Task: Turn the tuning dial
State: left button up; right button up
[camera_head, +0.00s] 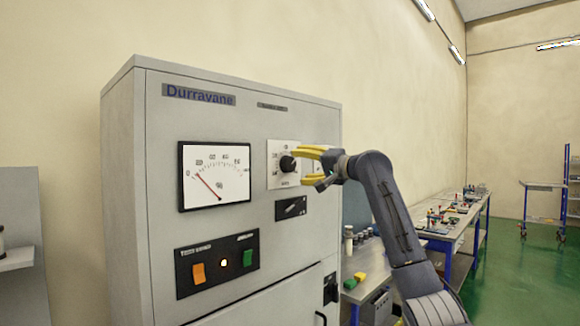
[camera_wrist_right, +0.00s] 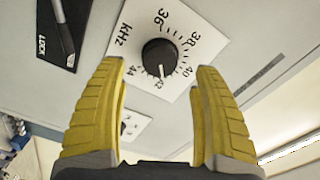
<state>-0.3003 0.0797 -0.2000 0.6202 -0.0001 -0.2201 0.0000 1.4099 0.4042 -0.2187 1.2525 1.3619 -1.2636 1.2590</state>
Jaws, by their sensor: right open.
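The tuning dial is a round black knob (camera_head: 287,163) on a white scale plate (camera_head: 284,179) on the front of the grey cabinet. In the right wrist view the knob (camera_wrist_right: 159,57) has a white pointer line aimed near 42, on a scale marked kHz. My right gripper (camera_head: 308,163) has yellow fingers and is in front of the dial. In the right wrist view its fingers (camera_wrist_right: 155,75) are open, one to each side below the knob, with nothing between them. I cannot tell any contact with the knob. My left gripper is not in view.
The cabinet (camera_head: 240,122) also carries a needle meter (camera_head: 215,175), a lock lever plate (camera_head: 291,208) just below the dial, and a panel with an orange switch (camera_head: 198,273) and a green switch (camera_head: 248,258). A workbench (camera_head: 455,216) with small items stands at right.

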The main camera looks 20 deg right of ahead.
aim_at(291, 165)
jog(key=shift+x, duration=2.9)
jog(key=shift+c, duration=0.2)
jog(key=c, duration=1.3)
jog(key=shift+o, duration=0.2)
